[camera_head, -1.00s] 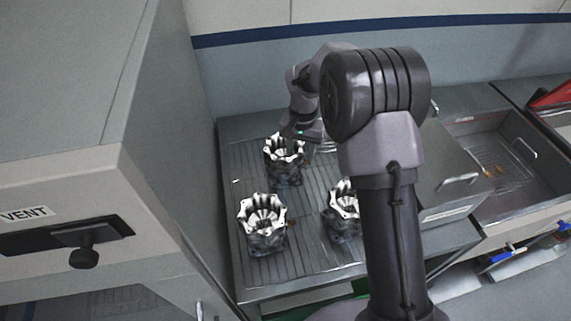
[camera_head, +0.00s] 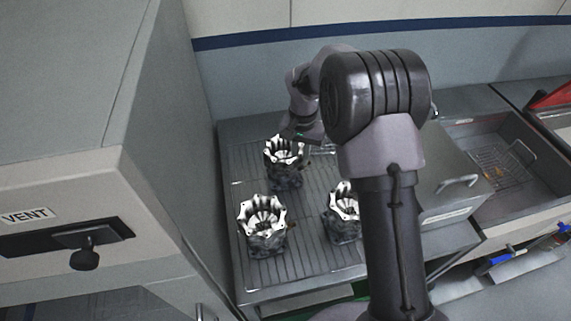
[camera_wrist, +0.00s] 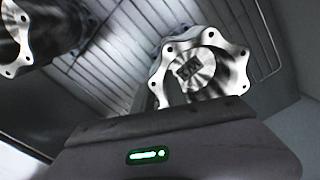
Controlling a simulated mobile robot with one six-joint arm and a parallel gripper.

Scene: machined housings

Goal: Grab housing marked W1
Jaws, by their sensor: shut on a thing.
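Three silver machined housings with scalloped, bolt-holed rims stand upright on a ribbed metal tray (camera_head: 305,262). My gripper (camera_head: 299,138) is at the rear housing (camera_head: 285,172), shut on it, with its fingers mostly hidden. The other two are the front-left housing (camera_head: 263,228) and the right housing (camera_head: 342,215), which my arm partly covers. In the wrist view, the gripped housing (camera_wrist: 207,78) is just beyond my gripper's body, with a dark mark on its inner floor that I cannot read surely. Another housing (camera_wrist: 38,38) shows at the upper left.
A large grey cabinet (camera_head: 70,170) labelled VENT stands close on the left. A grey box with a handle (camera_head: 458,181) is right of my arm, beside a sink-like basin (camera_head: 505,150) with a wire basket. A wall rises behind the tray.

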